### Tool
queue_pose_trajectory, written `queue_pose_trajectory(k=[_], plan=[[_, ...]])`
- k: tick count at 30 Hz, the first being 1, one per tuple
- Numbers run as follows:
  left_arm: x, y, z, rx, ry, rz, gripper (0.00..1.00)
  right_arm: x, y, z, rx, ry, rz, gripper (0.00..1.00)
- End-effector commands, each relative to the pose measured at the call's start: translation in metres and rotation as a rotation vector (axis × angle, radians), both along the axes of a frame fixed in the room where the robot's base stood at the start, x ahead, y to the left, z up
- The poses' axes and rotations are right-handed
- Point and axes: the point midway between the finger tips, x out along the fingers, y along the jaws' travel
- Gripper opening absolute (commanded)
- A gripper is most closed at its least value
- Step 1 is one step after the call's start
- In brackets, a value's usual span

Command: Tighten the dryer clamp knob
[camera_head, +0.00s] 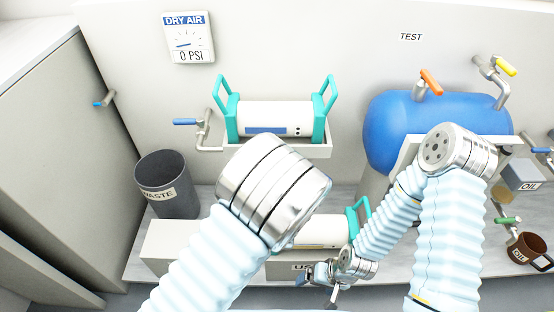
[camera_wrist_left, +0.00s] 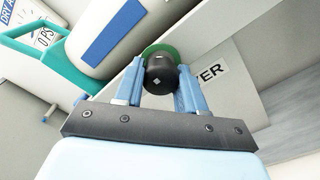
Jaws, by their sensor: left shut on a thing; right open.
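The dryer clamp knob (camera_wrist_left: 160,72) is a dark round knob with a green base, beside a partly covered label ending in "YER" (camera_wrist_left: 212,76). My left gripper (camera_wrist_left: 171,85) is shut on the knob, with one blue finger on each side. In the head view my left arm hides both the knob and the left gripper. The dryer (camera_head: 272,112), a white cylinder with teal end handles, sits in its holder above my left arm; part of it shows in the left wrist view (camera_wrist_left: 95,35). My right gripper (camera_head: 320,275) is open, low in the middle.
A second white cylinder with teal handles (camera_head: 325,230) lies in a lower box, partly behind my arms. A blue tank (camera_head: 390,125) with valves stands at the right. A waste bin (camera_head: 170,188) is at the left. A gauge (camera_head: 188,38) reads 0 PSI.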

Motion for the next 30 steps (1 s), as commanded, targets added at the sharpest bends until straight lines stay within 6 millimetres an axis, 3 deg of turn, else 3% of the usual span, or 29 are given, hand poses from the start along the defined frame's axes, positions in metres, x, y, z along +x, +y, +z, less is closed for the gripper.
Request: queue_pose_trajectory(k=[12,13,17,26,30], plan=[[-0.002,0.001,-0.005,0.011,0.013,0.001,0.09,0.000,0.000,0.000,0.000,0.000,0.000,0.93],[-0.002,0.001,-0.005,0.011,0.013,0.001,0.42,0.000,0.000,0.000,0.000,0.000,0.000,0.93],[-0.002,0.001,-0.004,0.010,0.010,0.001,0.62,0.000,0.000,0.000,0.000,0.000,0.000,0.93],[-0.001,0.000,-0.002,0.007,0.005,0.000,0.65,0.000,0.000,0.000,0.000,0.000,0.000,0.93],[-0.013,0.000,-0.002,0.008,0.006,-0.001,0.65,0.000,0.000,0.000,0.000,0.000,0.000,0.93]])
